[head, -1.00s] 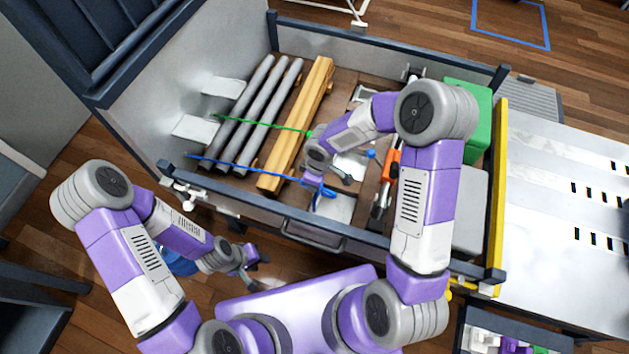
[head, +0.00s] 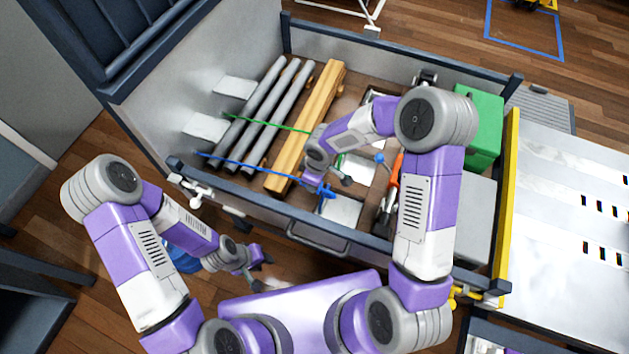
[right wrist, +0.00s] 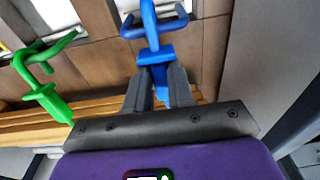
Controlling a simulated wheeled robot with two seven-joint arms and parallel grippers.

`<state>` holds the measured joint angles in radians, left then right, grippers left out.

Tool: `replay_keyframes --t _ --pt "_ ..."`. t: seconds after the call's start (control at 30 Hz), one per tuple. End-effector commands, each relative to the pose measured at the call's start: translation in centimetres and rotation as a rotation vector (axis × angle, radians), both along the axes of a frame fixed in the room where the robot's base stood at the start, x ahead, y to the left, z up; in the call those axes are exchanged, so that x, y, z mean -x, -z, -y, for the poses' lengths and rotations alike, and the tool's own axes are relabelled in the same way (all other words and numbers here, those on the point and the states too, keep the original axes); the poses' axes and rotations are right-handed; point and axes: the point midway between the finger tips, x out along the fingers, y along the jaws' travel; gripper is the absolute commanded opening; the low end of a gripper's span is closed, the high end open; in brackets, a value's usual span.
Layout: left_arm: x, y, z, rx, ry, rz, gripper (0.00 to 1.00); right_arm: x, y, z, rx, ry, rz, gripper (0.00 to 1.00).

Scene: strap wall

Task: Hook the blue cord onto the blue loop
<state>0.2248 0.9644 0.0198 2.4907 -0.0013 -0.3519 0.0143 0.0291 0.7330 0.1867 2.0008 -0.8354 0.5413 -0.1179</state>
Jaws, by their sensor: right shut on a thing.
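The blue cord (head: 250,165) runs taut from the left wall of the bed, across the grey pipes and wooden beams, to my right gripper (head: 335,188). In the right wrist view my right gripper (right wrist: 158,82) is shut on the blue cord's end piece (right wrist: 154,55), which has curved prongs. A small round blue thing (head: 380,158) stands to the right of that gripper; I cannot tell whether it is the blue loop. My left gripper (head: 262,268) is open and empty, outside the bed near its front wall.
A green cord (head: 265,122) crosses the pipes (head: 245,105) and beams (head: 310,120) behind the blue one. Its green hook (right wrist: 45,85) is at left in the wrist view. A green box (head: 478,125) and an orange-handled tool (head: 394,180) lie to the right. The front wall (head: 270,208) is close.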

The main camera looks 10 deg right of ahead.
Motion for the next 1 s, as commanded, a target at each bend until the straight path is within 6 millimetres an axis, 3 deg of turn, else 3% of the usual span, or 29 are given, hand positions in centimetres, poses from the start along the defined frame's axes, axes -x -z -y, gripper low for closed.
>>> replay_keyframes --t 0.8,0.83,1.0 --pt "0.0 0.0 0.0 0.0 0.0 0.0 0.37 -0.9 0.1 -1.3 0.002 0.001 -0.002 0.0" --pt "0.0 0.0 0.0 0.0 0.0 0.0 0.37 -0.9 0.1 -1.3 0.002 0.001 -0.002 0.26" --pt "0.0 0.0 0.0 0.0 0.0 0.0 0.37 -0.9 0.1 -1.3 0.002 0.001 -0.001 0.52"
